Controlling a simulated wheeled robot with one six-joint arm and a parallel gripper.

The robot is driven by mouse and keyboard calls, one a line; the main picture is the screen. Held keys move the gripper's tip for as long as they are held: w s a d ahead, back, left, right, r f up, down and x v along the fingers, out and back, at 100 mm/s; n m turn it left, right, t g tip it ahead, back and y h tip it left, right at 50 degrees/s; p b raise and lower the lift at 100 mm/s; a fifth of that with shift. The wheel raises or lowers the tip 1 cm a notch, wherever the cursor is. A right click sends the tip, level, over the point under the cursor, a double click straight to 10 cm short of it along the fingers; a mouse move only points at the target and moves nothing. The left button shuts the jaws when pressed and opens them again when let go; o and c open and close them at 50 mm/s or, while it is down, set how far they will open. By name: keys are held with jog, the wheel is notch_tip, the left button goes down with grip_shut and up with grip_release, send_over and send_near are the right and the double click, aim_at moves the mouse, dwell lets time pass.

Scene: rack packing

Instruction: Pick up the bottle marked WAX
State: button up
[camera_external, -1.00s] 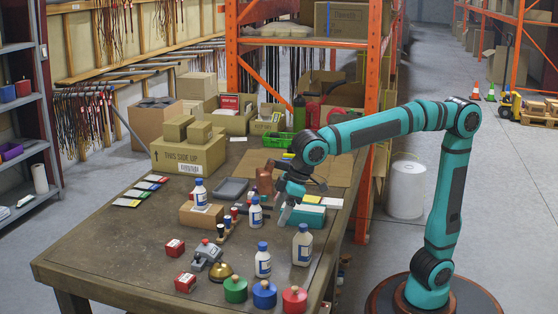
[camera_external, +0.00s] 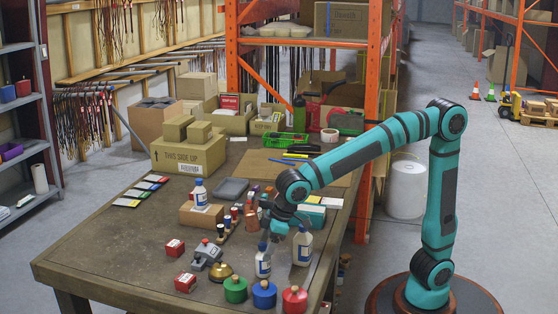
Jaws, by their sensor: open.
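Several white bottles with blue caps are on the table; their markings are too small to read. One bottle (camera_external: 200,193) stands on a small cardboard box. Two more stand near the front right: a front bottle (camera_external: 263,264) and a bottle to its right (camera_external: 302,247). A further bottle seen earlier behind these is not clearly visible now, with my arm in front of that spot. My gripper (camera_external: 282,240) is open and points down, close to the caps of the two front bottles. I cannot tell whether a finger touches either. It holds nothing that I can see.
Red, blue and green round weights (camera_external: 264,295) stand at the table's front edge. A brass bell (camera_external: 220,272), a grey tape-dispenser-like device (camera_external: 207,254) and small red boxes (camera_external: 185,283) lie left of the bottles. Stacked cartons (camera_external: 188,155) fill the back left. The left front tabletop is clear.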

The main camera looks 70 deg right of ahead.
jog(key=x, duration=0.4)
jog(key=shift+s+d+f, duration=0.1)
jog(key=shift+s+f, duration=0.1)
jog(key=shift+f, duration=0.3)
jog(key=c, duration=1.1)
jog(key=shift+r, duration=0.15)
